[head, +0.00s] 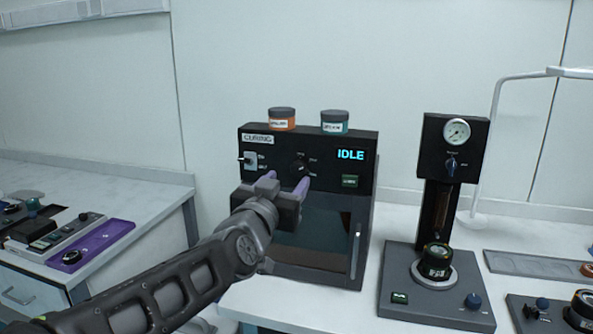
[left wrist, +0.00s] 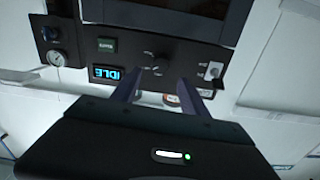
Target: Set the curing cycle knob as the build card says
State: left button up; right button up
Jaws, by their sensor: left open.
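The black curing box (head: 318,135) stands on the white table, with a front panel reading IDLE in blue. Its cycle knob (head: 299,167) is a small dark dial in the middle of the panel, with small marks around it too small to read. My left gripper (head: 284,184) is open and empty, just in front of the panel and a little below the knob. In the left wrist view the panel appears upside down, and the knob (left wrist: 153,66) shows beyond and between the open fingers (left wrist: 157,88). No build card can be made out. My right gripper is not in view.
An orange jar (head: 282,120) and a teal jar (head: 335,123) stand on the box. A toggle switch (head: 249,161) and a green button (head: 350,181) flank the knob. A gauge press (head: 453,150) stands to the right. A purple tray (head: 98,243) lies on the left table.

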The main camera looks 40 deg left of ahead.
aim_at(297, 169)
pick_arm(q)
jog(key=x, duration=0.7)
jog(key=shift+p, duration=0.35)
grip_shut()
